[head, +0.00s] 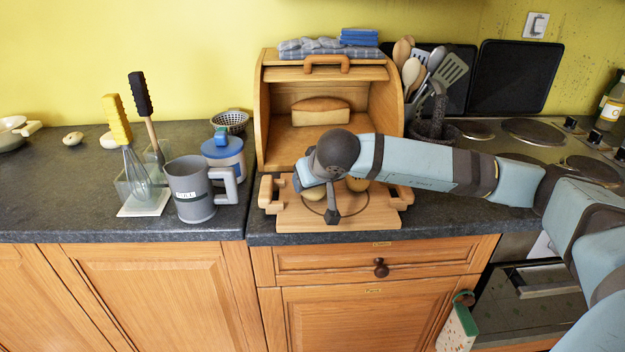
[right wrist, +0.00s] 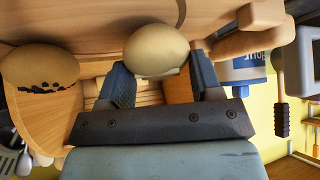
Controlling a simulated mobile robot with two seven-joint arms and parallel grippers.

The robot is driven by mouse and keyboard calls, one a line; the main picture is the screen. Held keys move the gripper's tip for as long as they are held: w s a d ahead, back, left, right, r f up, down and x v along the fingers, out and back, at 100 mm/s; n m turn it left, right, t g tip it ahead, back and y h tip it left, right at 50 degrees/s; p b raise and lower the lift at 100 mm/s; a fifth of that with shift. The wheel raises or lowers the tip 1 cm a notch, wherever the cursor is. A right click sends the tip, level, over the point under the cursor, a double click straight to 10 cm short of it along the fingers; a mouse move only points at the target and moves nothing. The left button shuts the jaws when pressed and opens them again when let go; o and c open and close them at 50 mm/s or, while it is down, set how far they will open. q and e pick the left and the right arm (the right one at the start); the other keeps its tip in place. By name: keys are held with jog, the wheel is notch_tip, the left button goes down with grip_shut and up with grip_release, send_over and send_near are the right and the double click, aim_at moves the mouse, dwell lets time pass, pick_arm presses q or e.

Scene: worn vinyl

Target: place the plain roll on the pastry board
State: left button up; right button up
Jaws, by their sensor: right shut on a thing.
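The plain roll (right wrist: 156,50) is smooth and tan. My right gripper (right wrist: 158,66) is shut on it, one blue-grey finger on each side. In the head view my right gripper (head: 320,192) is over the pastry board (head: 290,223), a wooden board with raised handles in front of the bread box; my arm hides most of the plain roll there. A second roll (right wrist: 40,66) with dark specks is beside it, also partly visible in the head view (head: 357,184). I cannot tell whether the plain roll touches the board. My left gripper is out of view.
The open bread box (head: 262,110) holds a loaf (head: 320,111). A utensil crock and hob are at the right. The far left counter is mostly clear.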

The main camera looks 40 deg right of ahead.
jog(key=shift+f, duration=0.2)
jog(key=o, duration=0.9)
jog(key=shift+r, duration=0.1)
